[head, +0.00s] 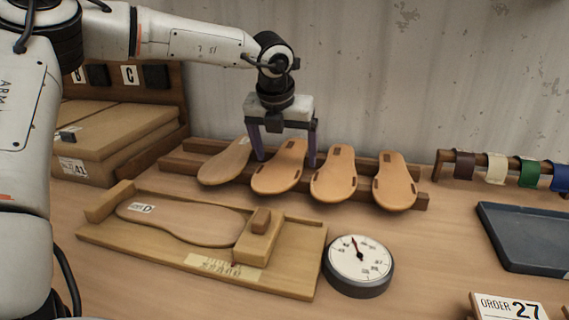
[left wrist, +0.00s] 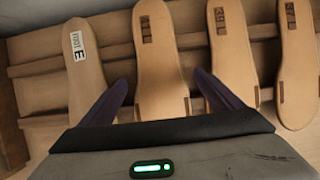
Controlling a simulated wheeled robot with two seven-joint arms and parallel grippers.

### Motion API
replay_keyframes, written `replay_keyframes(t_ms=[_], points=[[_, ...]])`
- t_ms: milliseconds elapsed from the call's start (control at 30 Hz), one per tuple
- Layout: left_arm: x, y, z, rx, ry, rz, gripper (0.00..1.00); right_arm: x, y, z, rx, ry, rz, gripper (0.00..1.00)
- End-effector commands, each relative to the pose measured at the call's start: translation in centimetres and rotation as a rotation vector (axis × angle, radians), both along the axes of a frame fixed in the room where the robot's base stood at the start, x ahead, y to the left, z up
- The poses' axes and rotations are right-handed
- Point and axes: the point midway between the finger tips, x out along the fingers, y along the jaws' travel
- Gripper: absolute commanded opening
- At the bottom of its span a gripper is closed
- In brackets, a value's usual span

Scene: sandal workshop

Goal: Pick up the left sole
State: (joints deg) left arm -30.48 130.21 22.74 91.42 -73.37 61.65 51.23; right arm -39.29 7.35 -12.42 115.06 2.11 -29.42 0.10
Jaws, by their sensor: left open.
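Several tan soles lean side by side on a wooden rack. The leftmost piece (head: 226,163) has a white label, which reads E in the left wrist view (left wrist: 85,75). To its right is a sole (head: 276,178) with dark slots, also in the left wrist view (left wrist: 162,75). Two similar soles follow, a middle one (head: 333,180) and a right one (head: 395,188). My left gripper (head: 286,160) is open and points down over the slotted sole beside the labelled piece. Its fingers (left wrist: 163,98) are on either side of that sole; contact cannot be told. My right gripper is not in view.
A wooden measuring board (head: 290,278) in front holds a flat foot shape (head: 180,218) labelled D. A round dial (head: 358,265) stands beside it. A dark tray (head: 525,235), coloured straps (head: 497,167) and an order card (head: 508,307) are at right. Boxes (head: 110,140) stand at left.

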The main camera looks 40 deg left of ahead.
Motion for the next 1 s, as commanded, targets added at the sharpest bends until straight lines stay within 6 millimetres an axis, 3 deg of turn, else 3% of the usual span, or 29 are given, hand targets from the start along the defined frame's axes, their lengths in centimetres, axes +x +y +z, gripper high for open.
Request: replay_keyframes(t_ms=[33,300,633,1000], points=[[0.0,0.0,0.0,0.000,0.000,0.000,0.84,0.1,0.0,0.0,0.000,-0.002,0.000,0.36],[0.0,0.0,0.0,0.000,0.000,0.000,0.39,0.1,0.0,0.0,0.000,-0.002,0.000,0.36],[0.1,0.0,1.2,0.000,-0.004,0.001,0.39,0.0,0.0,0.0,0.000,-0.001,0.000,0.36],[0.1,0.0,8.2,0.002,-0.005,0.001,0.39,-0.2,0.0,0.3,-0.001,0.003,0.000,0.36]])
